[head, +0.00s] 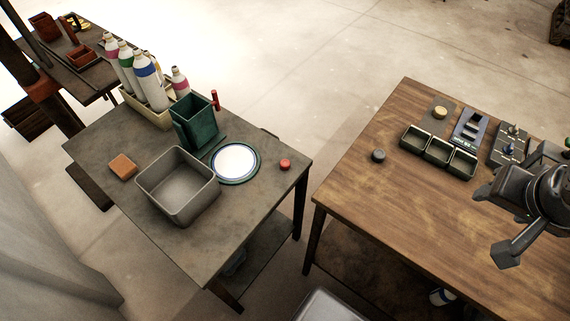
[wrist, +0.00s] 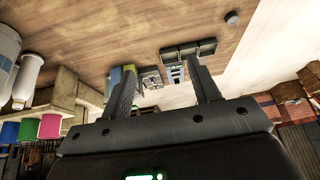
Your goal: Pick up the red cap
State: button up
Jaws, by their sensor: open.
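The red cap (head: 285,164) is a small round piece on the grey table (head: 110,207), near its right edge in the head view. It sits just right of a white plate with a blue rim (head: 235,161). I cannot make it out in the wrist view. My gripper shows in the wrist view (wrist: 163,84) with its two dark fingers apart and nothing between them. In the head view my arm is at the right, over the wooden table and well away from the cap.
The grey table also holds a grey bin (head: 178,187), a green container (head: 194,121), an orange block (head: 123,167) and several bottles (head: 147,79). A gap of floor separates it from the wooden table (head: 370,205), which bears a dark round knob (head: 378,155) and three joined trays (head: 438,151).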

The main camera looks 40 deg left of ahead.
jog(key=w+a+f+n+g, duration=0.1)
jog(key=w+a+f+n, duration=0.1)
jog(key=w+a, duration=0.7)
jog(key=n+g, duration=0.3)
jog(key=n, duration=0.1)
send_over(285, 162)
jog(key=s, duration=0.2)
jog(key=f, duration=2.8)
jog(key=shift+d+f, duration=0.2)
jog(key=shift+f, duration=0.1)
jog(key=shift+w+a+f, duration=0.1)
jog(key=shift+w+f, duration=0.2)
jog(key=shift+f, duration=0.7)
jog(key=shift+w+d+f, duration=0.1)
jog(key=shift+w+f, duration=0.15)
jog(key=shift+f, duration=0.75)
jog(key=shift+w+a+f, duration=0.1)
jog(key=shift+w+f, duration=0.2)
jog(key=shift+f, duration=0.7)
jog(key=c, duration=1.1)
